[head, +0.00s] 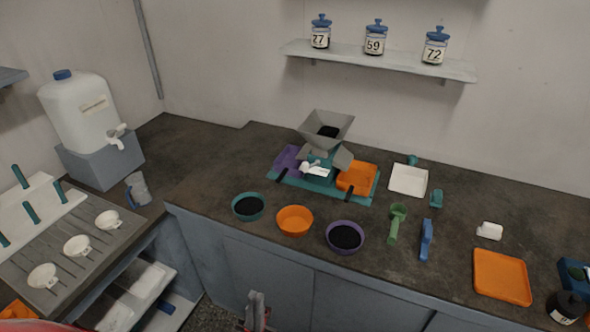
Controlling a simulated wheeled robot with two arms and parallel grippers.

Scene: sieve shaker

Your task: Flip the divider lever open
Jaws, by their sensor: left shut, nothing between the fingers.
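The divider (318,158) stands on the back counter, with a grey hopper (340,120) on top holding dark grains. A purple bin (287,160) is at its left and an orange bin (357,178) at its right, both on a teal base (318,186). A small white piece (315,170) shows at the divider's front; I cannot tell whether it is the lever or how the lever is set. My left gripper (256,297) is shut and empty at the bottom of the head view, in front of the cabinets and well away from the divider. My right gripper is not in view.
Teal (248,207), orange (295,221) and purple (345,237) bowls stand along the counter's front edge, before the divider. A green scoop (397,222), blue tool (426,239), white tray (408,180) and orange tray (501,277) lie to the right. A shelf (380,62) holds jars above.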

